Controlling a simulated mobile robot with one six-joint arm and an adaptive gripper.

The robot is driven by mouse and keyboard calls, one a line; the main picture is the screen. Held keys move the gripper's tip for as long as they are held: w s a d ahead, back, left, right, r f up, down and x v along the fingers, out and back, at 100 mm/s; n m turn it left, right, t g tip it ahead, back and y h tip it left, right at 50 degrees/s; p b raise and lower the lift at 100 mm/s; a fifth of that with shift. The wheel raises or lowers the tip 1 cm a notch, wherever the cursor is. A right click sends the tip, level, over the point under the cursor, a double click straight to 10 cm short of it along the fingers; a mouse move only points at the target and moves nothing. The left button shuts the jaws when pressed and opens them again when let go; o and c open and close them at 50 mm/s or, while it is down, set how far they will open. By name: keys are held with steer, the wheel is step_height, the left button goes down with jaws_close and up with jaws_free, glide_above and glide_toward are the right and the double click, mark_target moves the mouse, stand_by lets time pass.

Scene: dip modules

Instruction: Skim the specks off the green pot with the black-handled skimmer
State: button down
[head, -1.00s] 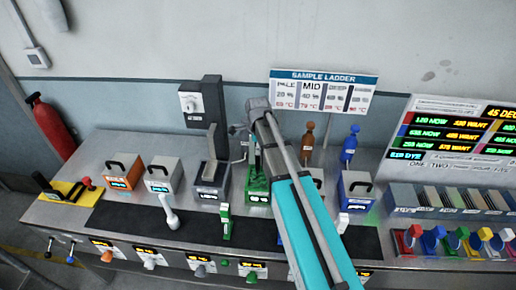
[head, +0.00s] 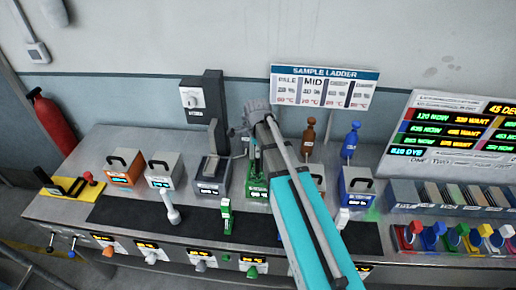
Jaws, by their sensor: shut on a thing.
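The green pot (head: 257,189) stands in the row on the steel bench, right of a grey box with an upright plate. My teal arm crosses in front of its right side. My gripper (head: 246,133) is above and behind the pot, at the arm's far end. It is shut, and its fingertips are mostly hidden by my wrist. The thing in it, which I take for the black-handled skimmer, cannot be made out clearly. A green upright piece (head: 255,156) shows over the pot, below my wrist. Specks are too small to see.
An orange box (head: 124,168), a grey box (head: 165,171) and a blue box (head: 356,187) stand in the same row. A yellow plate (head: 62,190) with black parts lies far left. Brown (head: 308,138) and blue (head: 350,142) bottle-like pieces stand behind. The dark front strip holds small upright pieces.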

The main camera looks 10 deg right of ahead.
steer(key=shift+s+a, duration=0.2)
steer(key=shift+s, duration=0.5)
steer(key=shift+d, duration=0.15)
steer(key=shift+s+d, duration=0.25)
steer(key=shift+d, duration=0.45)
steer(key=shift+s+d, duration=0.2)
steer(key=shift+d, duration=0.45)
steer(key=shift+w, duration=0.1)
steer(key=shift+w+d, duration=0.25)
steer(key=shift+w, duration=0.55)
steer(key=shift+w+d, duration=0.3)
steer(key=shift+w, duration=0.5)
steer(key=shift+w+d, duration=0.25)
steer(key=shift+w, duration=0.55)
steer(key=shift+a, duration=0.1)
steer(key=shift+w+a, duration=0.25)
steer(key=shift+a, duration=0.5)
steer(key=shift+w+a, duration=0.2)
steer(key=shift+a, duration=0.5)
steer(key=shift+s, duration=0.15)
